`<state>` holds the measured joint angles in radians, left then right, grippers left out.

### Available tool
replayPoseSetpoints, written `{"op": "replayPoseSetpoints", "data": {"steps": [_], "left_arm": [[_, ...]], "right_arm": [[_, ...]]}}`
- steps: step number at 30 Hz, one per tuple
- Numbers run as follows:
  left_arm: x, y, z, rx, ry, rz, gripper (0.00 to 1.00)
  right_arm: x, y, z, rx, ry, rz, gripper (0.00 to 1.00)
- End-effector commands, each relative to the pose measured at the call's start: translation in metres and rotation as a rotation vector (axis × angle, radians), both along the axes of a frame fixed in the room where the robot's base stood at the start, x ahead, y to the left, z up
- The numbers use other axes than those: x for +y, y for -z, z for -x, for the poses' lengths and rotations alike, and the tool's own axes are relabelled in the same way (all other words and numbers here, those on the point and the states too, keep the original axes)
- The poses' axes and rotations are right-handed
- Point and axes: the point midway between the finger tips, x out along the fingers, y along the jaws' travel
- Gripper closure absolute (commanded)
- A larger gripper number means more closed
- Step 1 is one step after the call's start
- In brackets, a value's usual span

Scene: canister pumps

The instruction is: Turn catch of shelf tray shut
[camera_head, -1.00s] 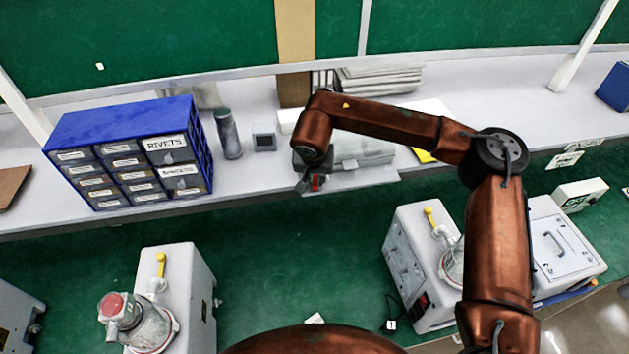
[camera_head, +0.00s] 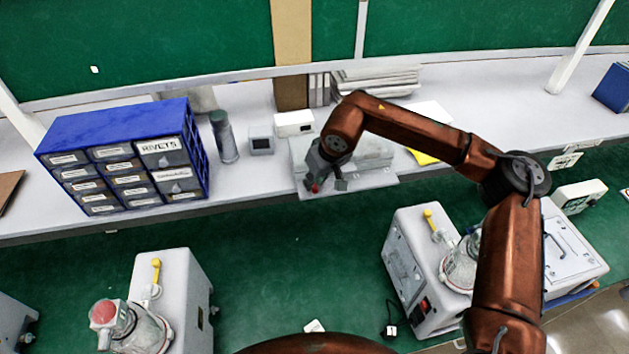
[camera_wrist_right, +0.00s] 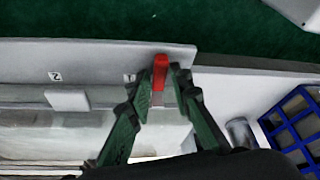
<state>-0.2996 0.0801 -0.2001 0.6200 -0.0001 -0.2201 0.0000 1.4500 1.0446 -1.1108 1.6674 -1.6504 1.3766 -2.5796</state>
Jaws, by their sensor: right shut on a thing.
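The shelf tray (camera_head: 372,183) is a pale grey plate jutting from the front of the white shelf, with a clear grey box on it. Its red catch (camera_head: 315,188) shows small beside my right gripper (camera_head: 328,183). In the right wrist view the red catch (camera_wrist_right: 160,74) stands upright in the picture at the tray's edge (camera_wrist_right: 90,55). There my right gripper (camera_wrist_right: 161,85) has its two green-grey fingers closed in on both sides of the catch. The fingers hide the catch's lower part. My left gripper is not in view.
A blue drawer cabinet (camera_head: 110,125) stands left on the shelf, with a grey cylinder (camera_head: 223,138) and a small grey box (camera_head: 261,141) between it and the tray. Pump units (camera_head: 172,285) stand on the green surface below. The space before the tray is clear.

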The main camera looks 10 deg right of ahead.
Motion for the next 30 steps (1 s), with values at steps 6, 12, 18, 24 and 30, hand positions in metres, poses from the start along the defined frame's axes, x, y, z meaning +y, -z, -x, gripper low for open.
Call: {"op": "replayPoseSetpoints", "data": {"steps": [6,12,18,24,30], "left_arm": [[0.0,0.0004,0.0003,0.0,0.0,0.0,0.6],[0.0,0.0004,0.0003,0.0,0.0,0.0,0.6],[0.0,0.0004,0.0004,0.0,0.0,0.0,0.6],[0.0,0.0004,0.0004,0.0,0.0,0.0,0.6],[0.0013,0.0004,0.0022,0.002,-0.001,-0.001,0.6]], "right_arm": [[-0.0004,0.0012,0.0006,0.002,-0.023,0.003,1.0],[-0.0004,0.0017,0.0009,0.003,-0.024,0.004,1.0],[-0.0004,0.0022,0.0011,0.004,-0.023,0.004,0.74],[-0.0003,0.0015,0.0007,0.002,-0.021,0.002,0.73],[-0.0015,-0.0063,0.0026,0.0,-0.021,0.002,0.73]]}}
